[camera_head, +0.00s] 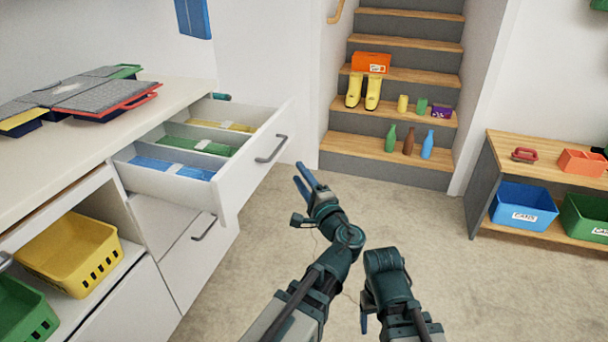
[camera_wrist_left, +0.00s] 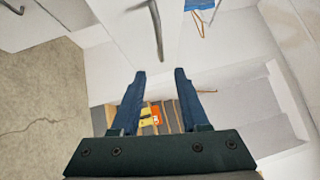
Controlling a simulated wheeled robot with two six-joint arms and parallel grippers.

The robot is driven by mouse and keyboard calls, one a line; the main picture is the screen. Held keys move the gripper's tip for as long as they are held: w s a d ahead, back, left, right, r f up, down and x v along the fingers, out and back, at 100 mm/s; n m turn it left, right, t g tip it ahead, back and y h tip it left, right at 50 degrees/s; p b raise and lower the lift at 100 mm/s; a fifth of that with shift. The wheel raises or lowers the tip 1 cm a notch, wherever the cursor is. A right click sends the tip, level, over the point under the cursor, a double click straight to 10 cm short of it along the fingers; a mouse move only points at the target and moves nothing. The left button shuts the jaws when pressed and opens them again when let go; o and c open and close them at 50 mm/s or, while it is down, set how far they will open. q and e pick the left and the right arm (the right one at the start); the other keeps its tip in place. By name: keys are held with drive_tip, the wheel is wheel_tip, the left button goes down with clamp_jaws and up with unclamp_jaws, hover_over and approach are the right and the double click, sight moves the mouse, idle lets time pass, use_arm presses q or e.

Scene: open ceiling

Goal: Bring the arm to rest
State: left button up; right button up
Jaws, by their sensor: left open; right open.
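My left gripper (camera_head: 304,181) is open and empty in front of the open drawer, a little to the right of its front panel, with its two blue fingers apart. In the left wrist view my left gripper (camera_wrist_left: 160,75) also shows open, with nothing between its fingers. My right gripper (camera_head: 364,320) hangs low at the bottom of the head view, with a blue finger showing below the wrist; the rest of its jaws is hidden by the arm.
An open drawer (camera_head: 232,190) with blue, green and yellow compartments juts from the white counter (camera_head: 45,175), close to my left gripper. Stairs (camera_head: 390,155) with boots and bottles stand behind. A low bench (camera_head: 500,160) with bins is at right. The floor between is clear.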

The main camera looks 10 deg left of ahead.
use_arm(q)
drive_tip(key=s+f+n+g+h, duration=0.2)
drive_tip(key=s+f+n+g, duration=0.15)
drive_tip(key=f, duration=0.45)
drive_tip(key=s+f+n+g+h, duration=0.25)
drive_tip(key=s+f+g, duration=0.25)
drive_tip(key=f, duration=0.4)
drive_tip(key=s+d+f+n+g+h, duration=0.2)
drive_tip(key=s+d+f+g+h, duration=0.5)
drive_tip(key=s+d, duration=0.5)
wheel_tip(320, 180, up, 33)
drive_tip(key=p, duration=3.3)
drive_tip(key=shift+t+p, duration=0.35)
